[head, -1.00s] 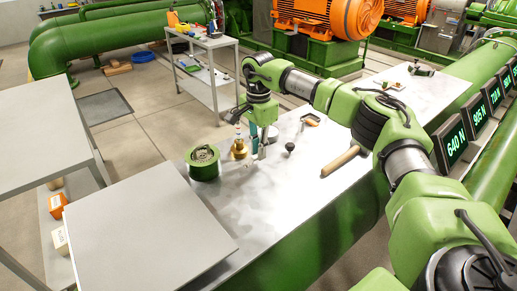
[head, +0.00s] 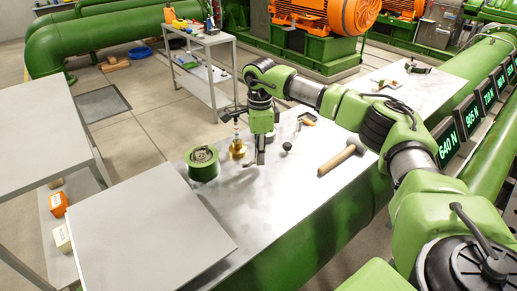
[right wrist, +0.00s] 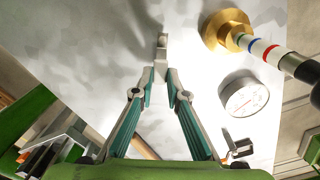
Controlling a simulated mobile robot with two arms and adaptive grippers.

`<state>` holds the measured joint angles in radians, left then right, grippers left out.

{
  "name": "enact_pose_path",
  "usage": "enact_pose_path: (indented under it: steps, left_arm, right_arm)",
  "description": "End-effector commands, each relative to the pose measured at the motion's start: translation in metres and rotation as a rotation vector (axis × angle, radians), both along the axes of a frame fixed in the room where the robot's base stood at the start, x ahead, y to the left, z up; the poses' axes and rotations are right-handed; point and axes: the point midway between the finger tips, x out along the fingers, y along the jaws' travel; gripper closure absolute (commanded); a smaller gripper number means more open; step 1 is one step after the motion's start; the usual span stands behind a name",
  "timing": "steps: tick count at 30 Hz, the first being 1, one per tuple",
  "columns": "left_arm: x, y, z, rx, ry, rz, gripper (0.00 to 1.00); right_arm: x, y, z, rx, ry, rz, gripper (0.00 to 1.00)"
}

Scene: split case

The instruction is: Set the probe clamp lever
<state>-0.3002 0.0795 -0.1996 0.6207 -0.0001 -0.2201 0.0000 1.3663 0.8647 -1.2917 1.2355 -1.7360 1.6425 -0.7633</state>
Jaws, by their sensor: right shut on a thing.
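My right gripper (head: 258,161) points down over the pale bench, just right of a brass probe fitting (head: 238,149). In the right wrist view its two teal-lined fingers (right wrist: 161,72) come together at the tips on a small grey piece (right wrist: 162,42). I cannot tell for sure whether this piece is the clamp lever. The brass fitting (right wrist: 226,30), with a white, blue and red banded stem, stands apart from the fingers at the upper right. A black ball knob (head: 287,146) stands right of the gripper in the head view. My left gripper is not in view.
A green round device (head: 202,165) stands left of the brass fitting. A mallet (head: 338,160) lies to the right. A white-faced gauge (right wrist: 243,98) shows in the right wrist view. A grey panel (head: 150,235) covers the near left. Force displays (head: 447,147) line the right.

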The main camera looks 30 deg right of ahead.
Motion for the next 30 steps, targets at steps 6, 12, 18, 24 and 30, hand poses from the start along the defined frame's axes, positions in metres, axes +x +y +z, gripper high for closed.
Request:
enact_pose_path:
  steps: [6, 12, 18, 24, 30]
  left_arm:
    - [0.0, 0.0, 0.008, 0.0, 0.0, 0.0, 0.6]
    - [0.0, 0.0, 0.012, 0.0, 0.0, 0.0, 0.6]
    - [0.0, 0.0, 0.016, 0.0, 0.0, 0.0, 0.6]
    - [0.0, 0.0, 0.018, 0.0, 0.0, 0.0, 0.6]
    - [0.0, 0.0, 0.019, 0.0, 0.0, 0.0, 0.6]
  right_arm:
    - [-0.008, 0.005, 0.002, 0.0, -0.001, -0.204, 1.0]
    - [-0.014, 0.011, 0.002, 0.001, -0.002, -0.394, 1.0]
    - [-0.019, 0.018, 0.002, 0.001, -0.002, -0.583, 1.0]
    - [-0.022, 0.025, 0.001, 0.0, -0.002, -0.758, 1.0]
    - [-0.024, 0.031, 0.002, 0.0, -0.002, -0.897, 1.0]
